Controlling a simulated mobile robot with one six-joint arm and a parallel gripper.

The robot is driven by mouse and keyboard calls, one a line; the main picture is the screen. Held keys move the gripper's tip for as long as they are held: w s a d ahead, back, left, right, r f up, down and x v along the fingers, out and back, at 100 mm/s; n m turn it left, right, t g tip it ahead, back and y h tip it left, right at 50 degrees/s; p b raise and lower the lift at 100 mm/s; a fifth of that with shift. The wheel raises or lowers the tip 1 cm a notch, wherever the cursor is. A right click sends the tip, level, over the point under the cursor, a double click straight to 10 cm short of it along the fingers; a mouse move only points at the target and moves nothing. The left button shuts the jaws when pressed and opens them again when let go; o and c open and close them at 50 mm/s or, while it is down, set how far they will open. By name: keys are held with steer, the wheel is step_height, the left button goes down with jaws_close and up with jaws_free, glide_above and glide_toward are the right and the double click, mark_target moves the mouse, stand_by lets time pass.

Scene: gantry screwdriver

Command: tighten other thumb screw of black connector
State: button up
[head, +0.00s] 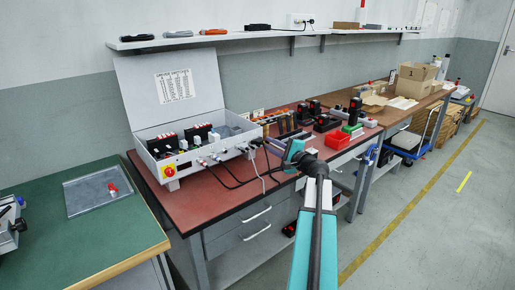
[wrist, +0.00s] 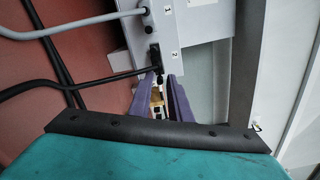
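The black connector (wrist: 154,56) is plugged into the side of a light grey box, by the label 2 in the wrist view, with a black cable leaving to the left. My gripper (wrist: 162,77) has its two purple fingertips at the connector's lower end. A small dark part, perhaps the thumb screw, shows between the tips; whether they touch it is unclear. In the head view my teal gripper (head: 279,146) is at the right end of the open control box (head: 178,175); the connector is too small to make out there.
A grey cable with its plug (wrist: 143,10) sits by label 1, above the black connector. Several cables hang over the red bench top (head: 210,205). Red and black tools (head: 337,139) stand behind my gripper. A shelf (head: 220,38) runs along the wall.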

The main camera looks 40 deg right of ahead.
steer(key=shift+f+n+b, duration=0.2)
steer(key=shift+n+b, duration=3.3)
steer(key=shift+b, duration=2.05)
steer(key=shift+n+b, duration=0.4)
steer(key=shift+b, duration=0.2)
steer(key=shift+r, duration=0.15)
steer(key=shift+n+b, duration=0.4)
steer(key=shift+b, duration=0.4)
steer(key=shift+n+b, duration=0.5)
steer(key=shift+b, duration=0.25)
steer(key=n+b, duration=0.6)
steer(key=b, duration=0.4)
steer(key=shift+n, duration=0.4)
steer(key=shift+n+b, duration=0.5)
steer(key=shift+b, duration=0.45)
steer(key=shift+n, duration=0.3)
